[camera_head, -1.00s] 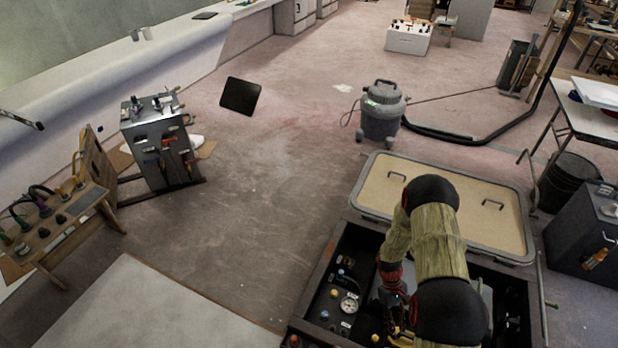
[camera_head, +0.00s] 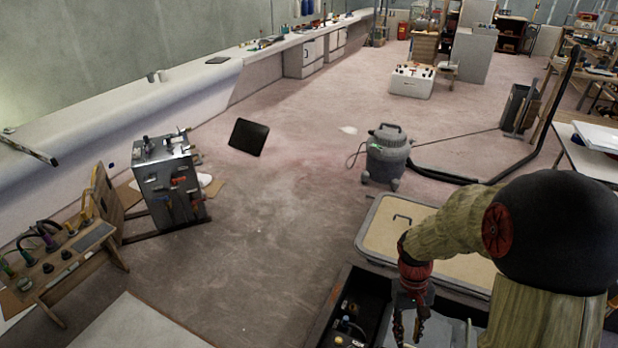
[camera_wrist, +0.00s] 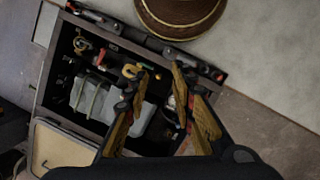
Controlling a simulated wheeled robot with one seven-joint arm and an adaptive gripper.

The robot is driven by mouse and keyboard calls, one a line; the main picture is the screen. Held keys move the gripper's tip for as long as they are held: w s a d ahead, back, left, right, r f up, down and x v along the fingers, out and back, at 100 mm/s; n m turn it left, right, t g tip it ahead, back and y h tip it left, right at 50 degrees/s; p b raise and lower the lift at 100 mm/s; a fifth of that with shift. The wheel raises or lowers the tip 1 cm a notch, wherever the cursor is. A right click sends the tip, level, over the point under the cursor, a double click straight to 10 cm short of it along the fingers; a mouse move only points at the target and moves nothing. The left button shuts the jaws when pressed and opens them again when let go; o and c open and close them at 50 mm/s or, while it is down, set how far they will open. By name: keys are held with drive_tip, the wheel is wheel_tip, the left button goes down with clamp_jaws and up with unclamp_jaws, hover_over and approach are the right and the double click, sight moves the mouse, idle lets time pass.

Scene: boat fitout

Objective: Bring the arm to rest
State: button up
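My arm, in tan sleeving with black joints, is bent over the right side of the head view. My gripper (camera_head: 410,325) points down over the dark open box (camera_head: 372,290) in the floor. In the wrist view my gripper (camera_wrist: 158,78) has its two yellow-padded fingers spread apart, with nothing seen between them. Below it lies the box (camera_wrist: 58,75) with a grey unit (camera_wrist: 150,118) and several small fittings inside. My arm hides much of the box in the head view.
A beige lid panel (camera_head: 385,225) lies beyond the box. A grey vacuum (camera_head: 387,160) with a black hose stands behind it. A metal tool stand (camera_head: 165,180) and a wooden bench (camera_head: 60,265) are at the left.

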drive_tip(key=s+a+r+t+p, duration=0.1)
drive_tip(key=s+a+r+t, duration=0.1)
drive_tip(key=r, duration=0.8)
drive_tip(key=s+a+r+t+p, duration=0.1)
drive_tip(key=s+r+t, duration=0.3)
drive_tip(key=r, duration=0.6)
drive_tip(key=s+a+r+t+p, duration=0.2)
drive_tip(key=s+r, duration=0.3)
drive_tip(key=r, duration=0.5)
drive_tip(key=shift+a+r+t+y, duration=0.15)
drive_tip(key=shift+a+t+y, duration=0.25)
drive_tip(key=shift+a, duration=0.35)
drive_tip(key=shift+s, duration=0.2)
